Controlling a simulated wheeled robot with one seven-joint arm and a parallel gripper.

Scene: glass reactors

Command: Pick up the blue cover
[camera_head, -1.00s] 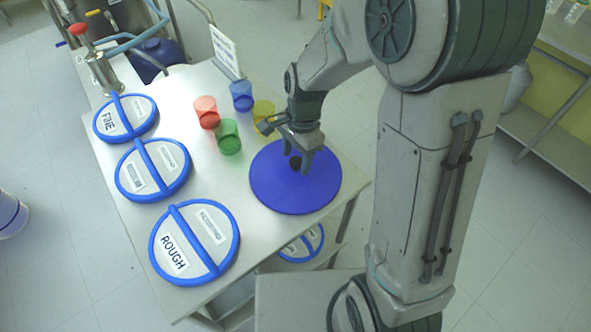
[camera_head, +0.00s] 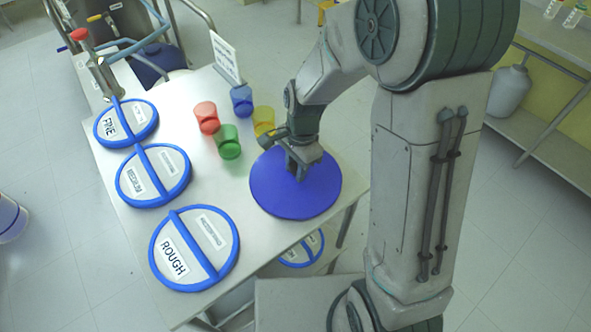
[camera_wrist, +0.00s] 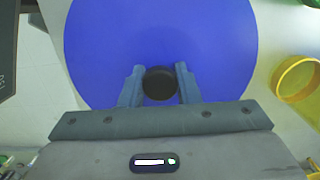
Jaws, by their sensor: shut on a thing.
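The blue cover (camera_head: 318,200) is a flat round disc lying on the near right part of the steel table. My gripper (camera_head: 299,174) is directly over the cover's middle. In the wrist view my gripper's fingers (camera_wrist: 160,85) stand on either side of the knob, shut on it. In the head view the knob is hidden by the fingers. The cover looks level and I see no clear gap beneath it.
Three round blue-rimmed trays, labelled FINE (camera_head: 137,108), MEDIUM (camera_head: 170,160) and ROUGH (camera_head: 212,228), lie along the table's (camera_head: 215,170) left side. Red (camera_head: 207,117), green (camera_head: 227,142), blue (camera_head: 241,98) and yellow (camera_head: 264,120) cups stand behind the cover. A sign (camera_head: 226,57) stands at the back.

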